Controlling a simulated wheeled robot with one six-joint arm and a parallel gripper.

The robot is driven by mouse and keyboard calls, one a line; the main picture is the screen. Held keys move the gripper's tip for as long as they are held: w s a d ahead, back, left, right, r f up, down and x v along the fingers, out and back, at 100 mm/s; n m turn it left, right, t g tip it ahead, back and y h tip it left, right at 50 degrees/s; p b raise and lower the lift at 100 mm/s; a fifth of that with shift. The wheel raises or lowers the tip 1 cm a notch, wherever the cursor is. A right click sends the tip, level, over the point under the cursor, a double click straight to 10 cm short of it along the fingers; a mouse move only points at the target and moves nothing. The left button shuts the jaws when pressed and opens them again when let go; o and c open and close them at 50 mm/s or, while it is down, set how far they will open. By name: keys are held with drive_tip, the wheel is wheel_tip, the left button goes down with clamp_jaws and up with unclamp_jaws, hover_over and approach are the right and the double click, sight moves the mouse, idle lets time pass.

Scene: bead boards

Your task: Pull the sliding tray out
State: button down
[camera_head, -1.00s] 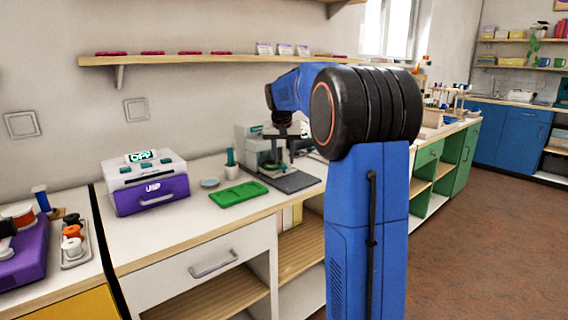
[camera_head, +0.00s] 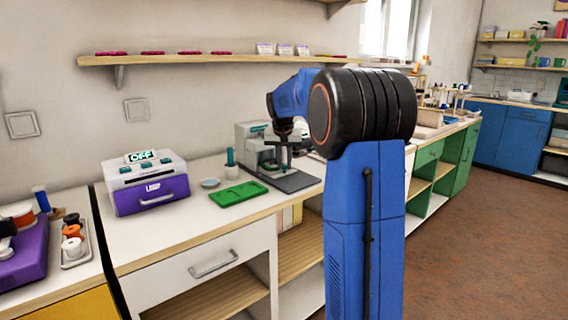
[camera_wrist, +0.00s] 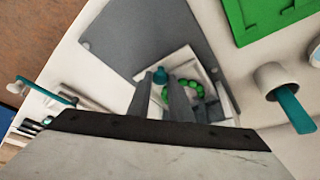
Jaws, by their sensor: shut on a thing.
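The press-like machine (camera_head: 250,140) stands on the white counter, with a dark grey plate (camera_head: 298,181) in front of it. In the wrist view the sliding tray (camera_wrist: 206,72) is a small white tray carrying a ring of green beads (camera_wrist: 194,90). A teal knob (camera_wrist: 160,75) stands at its edge, between my fingertips. My gripper (camera_wrist: 172,88) is shut on this knob, over the edge of the dark plate (camera_wrist: 135,45). In the head view my gripper (camera_head: 284,165) is small and partly merges with the machine. The rest of the tray is hidden by my fingers and wrist.
A green board (camera_head: 238,193) lies left of the dark plate. A white cup with a teal stick (camera_wrist: 285,95) stands close to the tray. A purple-and-white device (camera_head: 147,183) sits farther left. A shelf (camera_head: 190,59) hangs above the counter.

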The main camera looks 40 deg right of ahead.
drive_tip(key=s, duration=0.7)
drive_tip(key=s+d, duration=0.1)
drive_tip(key=s, duration=0.3)
drive_tip(key=c, duration=1.6)
unclamp_jaws()
drive_tip(key=shift+s, duration=0.15)
drive_tip(key=v, duration=1.7)
drive_tip(key=shift+a+r, duration=0.15)
